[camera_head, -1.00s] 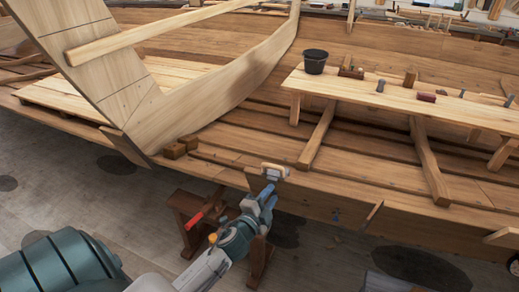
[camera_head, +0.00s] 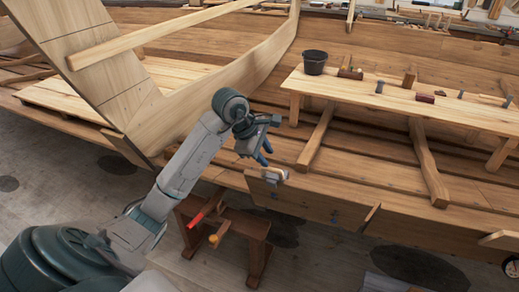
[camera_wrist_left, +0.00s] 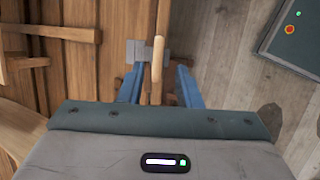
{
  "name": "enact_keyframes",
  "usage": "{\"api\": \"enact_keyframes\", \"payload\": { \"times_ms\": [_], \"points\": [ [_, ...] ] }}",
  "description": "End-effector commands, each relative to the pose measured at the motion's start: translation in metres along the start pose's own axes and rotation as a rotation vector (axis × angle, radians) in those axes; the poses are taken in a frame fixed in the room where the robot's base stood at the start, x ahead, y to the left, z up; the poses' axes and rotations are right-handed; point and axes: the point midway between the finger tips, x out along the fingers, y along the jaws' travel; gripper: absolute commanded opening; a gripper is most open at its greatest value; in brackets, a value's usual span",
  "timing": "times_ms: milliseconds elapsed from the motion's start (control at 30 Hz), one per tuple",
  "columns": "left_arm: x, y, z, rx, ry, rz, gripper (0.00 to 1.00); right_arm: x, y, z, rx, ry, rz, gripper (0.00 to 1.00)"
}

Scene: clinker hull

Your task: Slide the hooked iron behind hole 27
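The iron (camera_head: 268,173), a pale wooden grip with a grey metal block, sits at the top edge of the near hull plank (camera_head: 310,199). In the left wrist view the iron's wooden grip (camera_wrist_left: 158,58) stands up near the plank edge, the grey metal beside it. My left gripper (camera_head: 264,156) is just above the iron, its blue fingers pointing down. In the left wrist view the fingers are spread with the grip between their lines; I cannot tell whether they touch it. Small blue marks (camera_head: 334,217) show on the plank's outer face, but no hole number is readable. My right gripper is not in view.
A plank bench (camera_head: 400,97) inside the hull carries a black bucket (camera_head: 314,62) and several tools. A wooden trestle (camera_head: 257,229) stands below the plank. The raised stem timber (camera_head: 105,75) rises at left. The floor in front is fairly clear.

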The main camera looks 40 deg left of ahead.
Motion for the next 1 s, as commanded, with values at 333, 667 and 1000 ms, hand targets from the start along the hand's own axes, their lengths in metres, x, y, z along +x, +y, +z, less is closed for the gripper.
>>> {"api": "enact_keyframes", "payload": {
  "times_ms": [333, 667, 1000],
  "points": [
    [0.009, 0.001, -0.014, 0.009, 0.072, -0.008, 0.31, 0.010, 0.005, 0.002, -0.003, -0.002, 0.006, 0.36],
    [0.050, 0.001, -0.017, 0.007, 0.070, -0.008, 0.31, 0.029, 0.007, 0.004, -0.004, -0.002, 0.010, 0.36],
    [0.079, 0.001, -0.019, 0.009, 0.070, -0.007, 0.31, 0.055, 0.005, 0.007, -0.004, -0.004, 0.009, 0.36]
  ]
}}
